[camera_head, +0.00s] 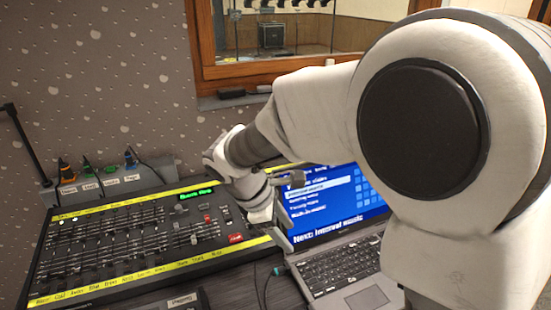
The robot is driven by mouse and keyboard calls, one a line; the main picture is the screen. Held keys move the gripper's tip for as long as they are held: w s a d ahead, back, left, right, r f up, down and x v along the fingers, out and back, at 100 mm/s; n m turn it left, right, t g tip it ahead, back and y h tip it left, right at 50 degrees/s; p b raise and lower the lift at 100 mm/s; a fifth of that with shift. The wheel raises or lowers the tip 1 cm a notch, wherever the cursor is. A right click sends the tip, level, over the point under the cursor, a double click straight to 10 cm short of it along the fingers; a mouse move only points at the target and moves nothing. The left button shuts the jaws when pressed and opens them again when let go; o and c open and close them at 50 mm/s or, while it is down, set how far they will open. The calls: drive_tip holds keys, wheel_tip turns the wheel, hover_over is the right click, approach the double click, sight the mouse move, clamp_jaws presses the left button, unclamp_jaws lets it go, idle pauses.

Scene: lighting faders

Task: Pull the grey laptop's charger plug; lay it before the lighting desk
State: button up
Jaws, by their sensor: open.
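The grey laptop (318,258) stands open at the right, with a blue screen. A small teal-tipped connector (279,270) sits at its left side, with a dark cable (265,288) running down from it. The lighting desk (130,240), black with yellow strips and several faders, fills the left. Behind it a grey socket strip (95,185) holds plugs with orange (63,163), green (86,165) and blue (129,157) parts; its labels are too small to read surely. I cannot tell which plug is the charger's. My gripper (288,208) is open, between desk and screen, apparently empty.
My arm hides the right side and part of the laptop. A dark box (180,301) lies at the front edge of view. Dark table (240,288) shows between it and the laptop. A wood-framed window (290,70) is behind.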

sight(272, 270)
drive_tip(key=w+a+f+n+h+b, duration=0.1)
drive_tip(key=w+a+f+n+b, duration=0.15)
drive_tip(key=a+f+n, duration=0.65)
drive_tip(key=shift+w+d+f+m+t+b, duration=0.2)
drive_tip(key=shift+d+f+m+b, duration=0.35)
drive_tip(key=shift+d+f+b, duration=0.7)
drive_tip(key=shift+w+d+f+m+t+b, duration=0.1)
drive_tip(key=shift+w+d+f+m+b, duration=0.35)
drive_tip(key=shift+f, duration=1.3)
drive_tip(key=shift+w+d+f+m+t+b, duration=0.1)
drive_tip(key=shift+d+f+m+b, duration=0.75)
drive_tip(key=shift+d+f, duration=0.5)
drive_tip(key=shift+a+f, duration=0.15)
clamp_jaws()
drive_tip(key=shift+s+a, duration=0.15)
drive_tip(key=shift+a, duration=0.1)
drive_tip(key=shift+s+a+p, duration=0.15)
drive_tip(key=shift+s+a, duration=0.15)
drive_tip(key=shift+a, duration=0.3)
drive_tip(key=shift+s+a+p, duration=0.1)
drive_tip(key=shift+s+a, duration=0.2)
drive_tip(key=shift+a, duration=0.35)
drive_tip(key=shift+s+a+p, duration=0.15)
drive_tip(key=shift+s+a, duration=0.15)
drive_tip(key=shift+a, duration=0.3)
